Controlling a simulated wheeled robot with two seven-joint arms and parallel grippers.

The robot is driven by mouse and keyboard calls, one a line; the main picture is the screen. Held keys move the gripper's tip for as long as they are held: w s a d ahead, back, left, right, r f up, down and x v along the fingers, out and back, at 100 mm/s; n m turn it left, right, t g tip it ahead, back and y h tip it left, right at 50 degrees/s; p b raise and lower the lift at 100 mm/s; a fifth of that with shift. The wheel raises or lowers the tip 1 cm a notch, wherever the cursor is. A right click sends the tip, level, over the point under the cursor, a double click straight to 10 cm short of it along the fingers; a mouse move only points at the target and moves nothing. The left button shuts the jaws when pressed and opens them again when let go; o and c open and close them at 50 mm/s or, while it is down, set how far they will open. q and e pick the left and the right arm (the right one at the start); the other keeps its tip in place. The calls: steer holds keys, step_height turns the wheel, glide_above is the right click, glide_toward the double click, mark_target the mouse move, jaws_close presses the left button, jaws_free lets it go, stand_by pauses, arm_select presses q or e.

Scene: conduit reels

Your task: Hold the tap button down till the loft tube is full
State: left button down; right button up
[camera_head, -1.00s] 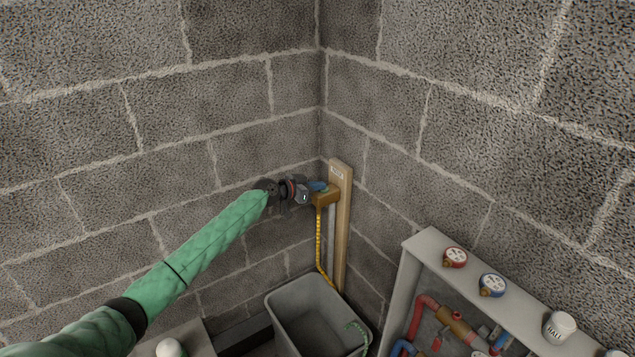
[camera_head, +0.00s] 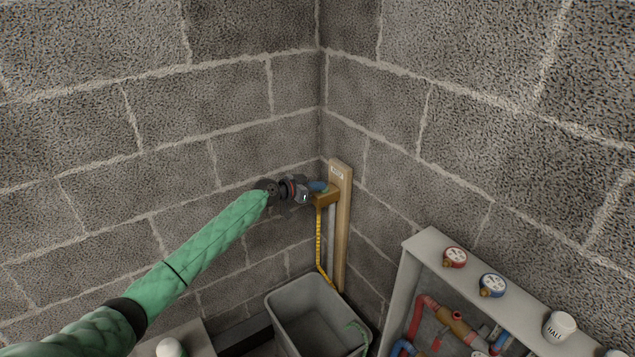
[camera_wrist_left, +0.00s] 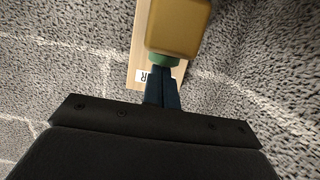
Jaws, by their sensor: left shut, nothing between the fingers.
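The brass tap (camera_head: 325,198) sits on an upright wooden board (camera_head: 342,225) in the wall corner. My left gripper (camera_head: 325,187) is at the tap, its blue fingers shut with nothing between them. In the left wrist view the fingertips (camera_wrist_left: 160,70) meet a green button-like ring (camera_wrist_left: 160,60) on the brass body (camera_wrist_left: 178,28); they look touching, but how far it is pressed cannot be told. A pale upright tube (camera_head: 332,240) runs beside the board; its fill level cannot be made out. My right gripper is out of view.
A yellow banded hose (camera_head: 319,240) hangs from the tap towards a grey tub (camera_head: 285,318), where a green hose (camera_head: 358,335) shows. Block walls close the corner.

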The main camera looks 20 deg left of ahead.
arm_select(q)
steer(key=shift+s+f, duration=0.1)
steer(key=shift+f, duration=0.2)
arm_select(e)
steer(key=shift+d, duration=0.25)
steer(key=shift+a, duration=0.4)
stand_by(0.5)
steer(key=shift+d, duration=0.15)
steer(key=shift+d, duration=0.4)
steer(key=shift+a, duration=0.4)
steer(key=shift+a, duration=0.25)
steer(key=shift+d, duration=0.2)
